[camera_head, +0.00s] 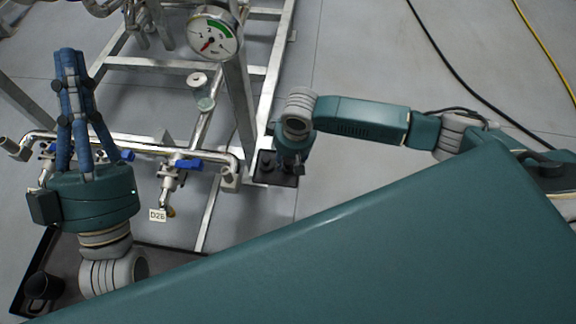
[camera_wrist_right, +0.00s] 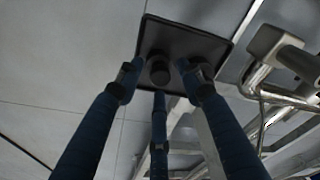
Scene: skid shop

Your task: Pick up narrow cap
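A small dark round cap (camera_wrist_right: 159,72), which may be the narrow cap, stands on a black tray (camera_wrist_right: 210,45) in the right wrist view. My right gripper (camera_wrist_right: 161,80) is open, with its blue fingers spread and pointing toward the tray. The cap appears between the fingertips with gaps on both sides; whether they are level with it I cannot tell. In the head view my right gripper is mostly hidden behind its wrist, above the black tray (camera_head: 285,182). My left gripper (camera_head: 68,52) has its blue fingers pointing up, close together; nothing is visible in them.
A metal pipe frame (camera_head: 250,110) with a gauge (camera_head: 215,33) and blue-handled valves (camera_head: 188,164) stands left of my right wrist. A dark cup-like object (camera_head: 43,287) sits on another dark tray (camera_head: 50,245) at lower left. Open floor (camera_head: 345,60) lies beyond my right arm.

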